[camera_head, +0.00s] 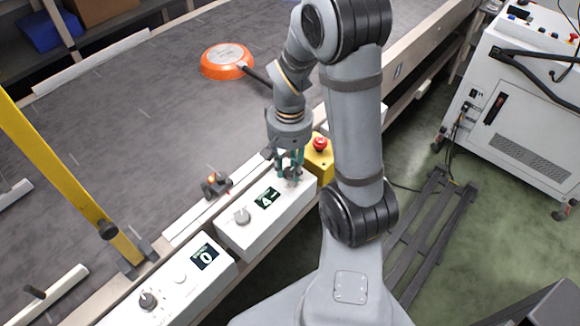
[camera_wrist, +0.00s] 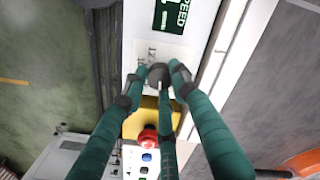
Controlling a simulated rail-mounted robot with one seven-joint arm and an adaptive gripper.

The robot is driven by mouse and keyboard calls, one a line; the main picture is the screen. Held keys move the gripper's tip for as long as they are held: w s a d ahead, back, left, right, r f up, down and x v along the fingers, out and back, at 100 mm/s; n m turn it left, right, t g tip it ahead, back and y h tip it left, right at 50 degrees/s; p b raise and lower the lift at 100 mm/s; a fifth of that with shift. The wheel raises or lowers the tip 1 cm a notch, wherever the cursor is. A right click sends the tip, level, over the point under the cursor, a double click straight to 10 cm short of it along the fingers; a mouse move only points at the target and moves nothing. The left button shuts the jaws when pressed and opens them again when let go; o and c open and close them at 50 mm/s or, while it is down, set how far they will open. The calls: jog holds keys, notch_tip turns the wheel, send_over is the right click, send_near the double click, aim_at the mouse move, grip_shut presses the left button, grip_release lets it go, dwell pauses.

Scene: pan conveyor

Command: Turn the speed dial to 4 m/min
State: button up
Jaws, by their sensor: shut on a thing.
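My gripper (camera_head: 290,170) has teal fingers and reaches down to the right end of a white control box (camera_head: 279,217) beside the conveyor. In the wrist view my gripper (camera_wrist: 159,76) is shut on a dark round speed dial (camera_wrist: 158,72), its fingers around the dial's sides. In the head view the fingers mostly hide this dial. The dark display (camera_head: 267,198) on the same box shows what looks like a green 4. In the wrist view the display (camera_wrist: 174,16) reads SPEED, with its digit cut off by the top edge.
A red emergency button (camera_head: 320,143) on a yellow box (camera_head: 321,165) stands close beside my gripper. A second box has a display (camera_head: 205,256) reading 0.

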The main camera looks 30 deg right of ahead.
aim_at(290, 171)
jog(key=shift+n, duration=0.3)
jog(key=o, duration=1.1)
jog(key=shift+o, duration=0.3)
notch_tip(290, 171, up, 12)
dwell(0.4)
